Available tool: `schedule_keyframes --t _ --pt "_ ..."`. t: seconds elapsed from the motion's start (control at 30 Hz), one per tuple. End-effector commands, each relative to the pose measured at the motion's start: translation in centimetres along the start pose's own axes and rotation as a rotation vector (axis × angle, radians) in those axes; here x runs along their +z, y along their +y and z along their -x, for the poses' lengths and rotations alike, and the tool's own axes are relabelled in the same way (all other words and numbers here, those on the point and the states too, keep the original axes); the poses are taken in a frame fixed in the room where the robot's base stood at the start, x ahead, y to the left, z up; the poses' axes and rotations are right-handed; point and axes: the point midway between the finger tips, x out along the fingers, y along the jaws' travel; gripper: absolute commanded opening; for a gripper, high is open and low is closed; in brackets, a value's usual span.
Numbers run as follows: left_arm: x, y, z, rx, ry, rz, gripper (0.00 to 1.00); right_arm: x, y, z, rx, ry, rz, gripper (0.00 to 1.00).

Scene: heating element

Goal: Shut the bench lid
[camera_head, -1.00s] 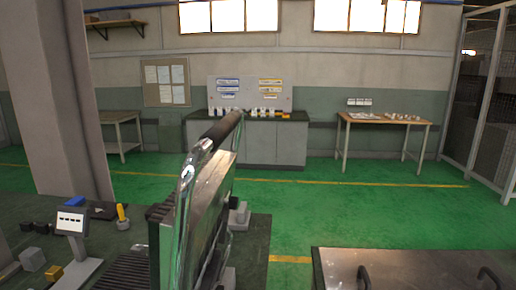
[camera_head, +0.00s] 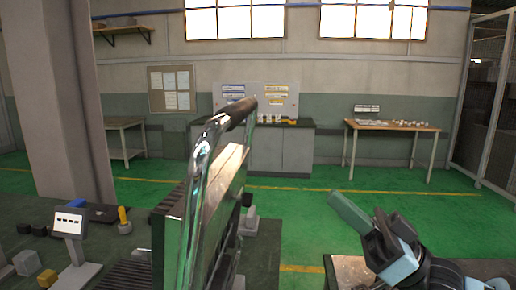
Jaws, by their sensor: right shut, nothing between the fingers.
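The bench lid (camera_head: 222,190) stands raised, nearly upright and seen almost edge-on, at the centre-left of the head view. It has a metal face and a bent chrome bar handle (camera_head: 204,165) with a dark grip (camera_head: 238,112) at its top. The ribbed base (camera_head: 128,276) below the lid is partly hidden. My right gripper (camera_head: 338,200) shows at the lower right, shut and empty. It points up and left, to the right of the lid and apart from it in the picture. My left gripper is out of view.
A dark bench top (camera_head: 262,245) carries a small display unit (camera_head: 70,222), a yellow-topped knob (camera_head: 123,218) and small blocks (camera_head: 27,262). Green floor is open beyond, before a cabinet (camera_head: 280,152) and table (camera_head: 392,126).

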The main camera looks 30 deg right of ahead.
Motion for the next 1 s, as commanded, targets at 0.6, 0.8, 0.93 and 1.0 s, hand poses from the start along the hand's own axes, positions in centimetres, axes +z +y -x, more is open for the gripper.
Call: schedule_keyframes --t 0.6,0.8,0.93,1.0 --pt "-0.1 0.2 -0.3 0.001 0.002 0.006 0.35 -4.1 -4.0 -3.0 -0.157 0.089 -0.057 0.0" --pt "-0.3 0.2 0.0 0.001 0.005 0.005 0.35 -4.4 -4.2 -4.4 -0.159 0.09 -0.055 0.0" --pt "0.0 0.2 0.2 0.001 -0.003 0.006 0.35 -4.3 -4.2 -5.1 -0.154 0.087 -0.054 0.0" --pt "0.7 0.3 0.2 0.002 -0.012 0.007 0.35 -4.1 -4.0 -5.2 -0.147 0.088 -0.055 0.0"
